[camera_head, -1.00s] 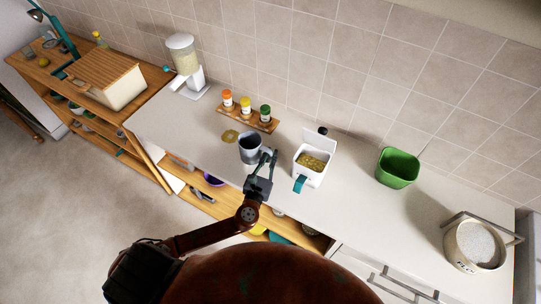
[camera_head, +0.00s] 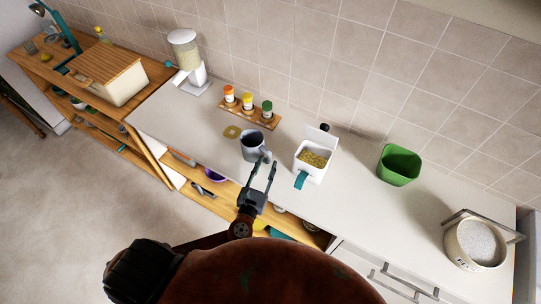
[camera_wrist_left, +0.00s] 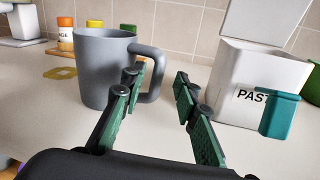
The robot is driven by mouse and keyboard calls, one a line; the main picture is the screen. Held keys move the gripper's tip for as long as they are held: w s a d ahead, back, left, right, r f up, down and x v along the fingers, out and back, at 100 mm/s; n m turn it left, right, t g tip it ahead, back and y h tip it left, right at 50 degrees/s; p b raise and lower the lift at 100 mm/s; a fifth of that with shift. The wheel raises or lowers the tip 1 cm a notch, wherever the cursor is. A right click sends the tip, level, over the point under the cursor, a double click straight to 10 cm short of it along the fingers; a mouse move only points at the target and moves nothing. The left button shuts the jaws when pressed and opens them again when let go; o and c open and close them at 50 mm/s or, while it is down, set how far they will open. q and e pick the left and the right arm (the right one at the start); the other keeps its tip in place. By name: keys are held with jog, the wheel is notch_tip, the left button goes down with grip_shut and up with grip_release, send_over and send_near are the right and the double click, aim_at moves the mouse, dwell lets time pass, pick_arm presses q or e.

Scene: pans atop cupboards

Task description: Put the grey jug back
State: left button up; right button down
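The grey jug (camera_head: 252,146) stands upright on the white counter, with its handle toward the right. In the left wrist view the jug (camera_wrist_left: 98,68) is at the left, and its handle reaches toward my left finger pair. My left gripper (camera_head: 264,172) is open in front of the jug, its fingers spread. A yellow ring-shaped mark (camera_head: 231,132) lies on the counter behind and left of the jug. My right gripper is not in view.
A white pasta box (camera_head: 311,165) with an open lid and teal scoop stands just right of the jug. A wooden rack (camera_head: 249,112) with spice jars is behind. A green container (camera_head: 398,166) and a pot (camera_head: 475,245) stand farther right.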

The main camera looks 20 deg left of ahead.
pick_arm(q)
jog(key=s, duration=0.5)
jog(key=shift+d, duration=0.3)
jog(key=shift+w, duration=0.1)
dwell(0.9)
